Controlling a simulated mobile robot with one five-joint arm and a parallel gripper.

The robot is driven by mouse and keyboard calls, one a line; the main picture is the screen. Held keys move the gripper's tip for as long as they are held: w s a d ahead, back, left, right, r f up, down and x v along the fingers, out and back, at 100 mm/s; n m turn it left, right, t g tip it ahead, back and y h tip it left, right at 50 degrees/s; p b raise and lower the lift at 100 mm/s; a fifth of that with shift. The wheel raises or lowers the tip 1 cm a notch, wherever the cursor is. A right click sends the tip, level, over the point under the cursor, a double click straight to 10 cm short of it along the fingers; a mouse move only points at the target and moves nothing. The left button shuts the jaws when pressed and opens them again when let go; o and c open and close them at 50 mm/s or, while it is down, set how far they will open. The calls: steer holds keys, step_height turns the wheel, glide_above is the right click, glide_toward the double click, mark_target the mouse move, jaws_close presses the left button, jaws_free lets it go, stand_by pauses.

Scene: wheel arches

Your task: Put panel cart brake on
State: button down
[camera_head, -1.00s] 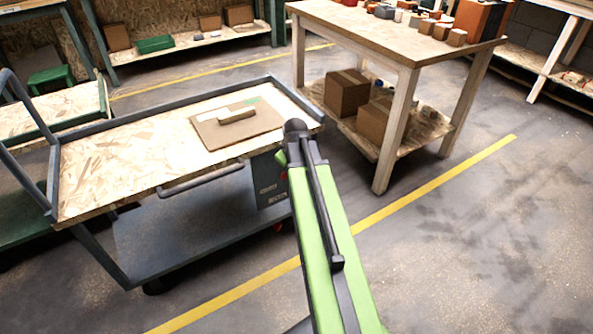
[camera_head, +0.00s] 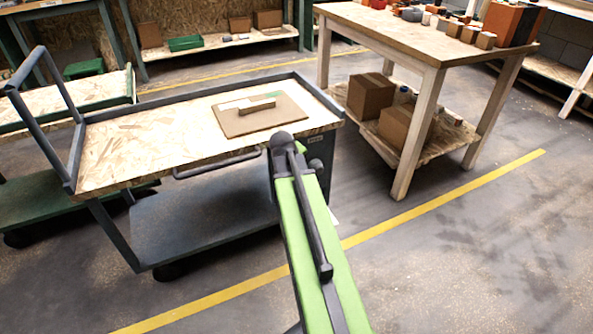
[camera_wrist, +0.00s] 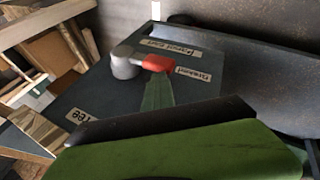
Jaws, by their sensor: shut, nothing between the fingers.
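The panel cart (camera_head: 110,165) has a chipboard top, a blue-grey frame and an upright handle at its left. In the wrist view its dark brake panel (camera_wrist: 75,88) carries a lever with a grey hub (camera_wrist: 125,63) and a red grip (camera_wrist: 158,63). The red grip points towards the label that seems to read "Braked" (camera_wrist: 193,75); a "Free" label (camera_wrist: 82,115) is on the other side. My gripper (camera_wrist: 170,128) is shut and empty, across the front of the wrist view, with the lever beyond it. Contact cannot be told. In the head view my arm hides the lever.
A board (camera_head: 240,124) with a small block lies on the cart top. A wooden table (camera_head: 430,50) with boxes on its lower shelf stands right of the cart. A green cart (camera_head: 40,205) is behind at left. The floor at right is clear.

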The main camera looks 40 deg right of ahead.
steer(key=shift+s+d+f, duration=0.1)
steer(key=shift+s+f, duration=0.1)
steer(key=shift+f, duration=0.2)
stand_by(0.3)
steer(key=r+p, duration=0.2)
steer(key=r, duration=0.1)
steer(key=r+p, duration=0.3)
steer(key=shift+w+a+p, duration=0.2)
steer(key=shift+p, duration=0.1)
steer(key=s+a+r+p, duration=0.1)
steer(key=a+r+p, duration=0.1)
steer(key=a, duration=0.7)
steer(key=shift+s+r+p, duration=0.3)
steer(key=shift+s+p, duration=0.1)
steer(key=s+a+f+g+y, duration=0.2)
steer(key=a+y, duration=0.1)
steer(key=a, duration=1.1)
steer(key=s+a+f+g+y, duration=0.1)
steer(key=s+a+f+y, duration=0.1)
steer(key=a, duration=1.2)
step_height(320, 180, up, 33)
steer(key=p, duration=3.3)
steer(key=shift+s+a+m, duration=0.2)
steer(key=shift+s+m, duration=0.05)
steer(key=shift+m, duration=0.15)
